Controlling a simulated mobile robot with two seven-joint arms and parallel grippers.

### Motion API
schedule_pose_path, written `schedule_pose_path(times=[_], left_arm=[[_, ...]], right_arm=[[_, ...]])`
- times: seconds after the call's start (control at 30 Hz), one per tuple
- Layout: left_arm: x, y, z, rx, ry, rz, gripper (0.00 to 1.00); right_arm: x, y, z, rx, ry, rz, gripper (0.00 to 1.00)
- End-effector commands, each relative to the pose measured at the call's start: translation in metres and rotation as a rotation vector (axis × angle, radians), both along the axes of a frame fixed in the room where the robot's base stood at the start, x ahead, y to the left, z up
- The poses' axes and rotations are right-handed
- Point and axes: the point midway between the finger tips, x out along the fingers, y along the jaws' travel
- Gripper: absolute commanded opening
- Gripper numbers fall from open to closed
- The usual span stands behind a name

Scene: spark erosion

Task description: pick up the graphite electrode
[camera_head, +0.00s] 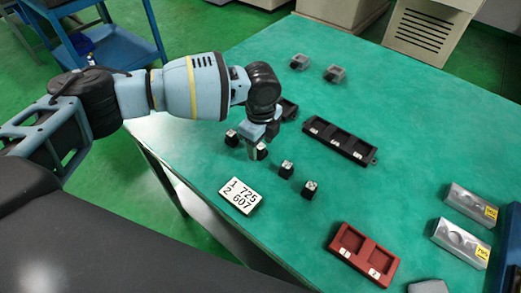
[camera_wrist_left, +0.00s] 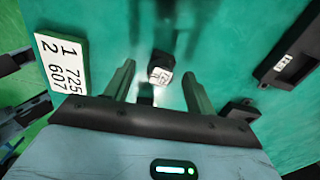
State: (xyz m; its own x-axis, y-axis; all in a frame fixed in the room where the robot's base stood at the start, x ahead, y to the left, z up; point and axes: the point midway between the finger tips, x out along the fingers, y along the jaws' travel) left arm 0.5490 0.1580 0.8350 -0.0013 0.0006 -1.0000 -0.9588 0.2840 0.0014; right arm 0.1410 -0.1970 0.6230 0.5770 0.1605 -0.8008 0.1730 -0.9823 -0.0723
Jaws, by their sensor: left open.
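Several small black graphite electrodes with pale marked tops stand in a row on the green table. In the head view one electrode (camera_head: 262,151) is right at my left gripper (camera_head: 257,146), partly covered by it. Others stand beside it: one to the left (camera_head: 232,138), and two to the right, a nearer (camera_head: 310,189) and a middle one (camera_head: 286,170). In the left wrist view my left gripper (camera_wrist_left: 159,70) is open and points down, with an electrode (camera_wrist_left: 161,67) showing between the fingertips. I cannot tell its exact depth. My right gripper is out of view.
A number card (camera_head: 240,195) lies near the table's front edge. A black three-slot tray (camera_head: 339,141) lies behind the row, a red two-pocket tray (camera_head: 361,255) to the right. Metal blocks (camera_head: 461,243) stand at the far right; two small grey pieces (camera_head: 335,73) at the back.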

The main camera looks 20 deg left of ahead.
Motion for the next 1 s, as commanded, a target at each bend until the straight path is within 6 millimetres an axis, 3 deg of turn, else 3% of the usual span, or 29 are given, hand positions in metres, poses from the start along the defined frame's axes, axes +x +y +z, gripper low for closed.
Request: schedule_pose_path(times=[0.27,0.67,1.0], left_arm=[[0.0003,-0.0001,-0.0030,0.000,-0.001,0.000,0.55],[0.0002,-0.0002,-0.0028,0.000,-0.001,0.000,0.04],[0.0004,-0.0002,0.0004,-0.001,-0.002,0.000,0.04]], right_arm=[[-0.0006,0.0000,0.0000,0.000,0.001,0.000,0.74],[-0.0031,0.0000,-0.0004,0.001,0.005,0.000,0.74],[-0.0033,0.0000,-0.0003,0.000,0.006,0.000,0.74]])
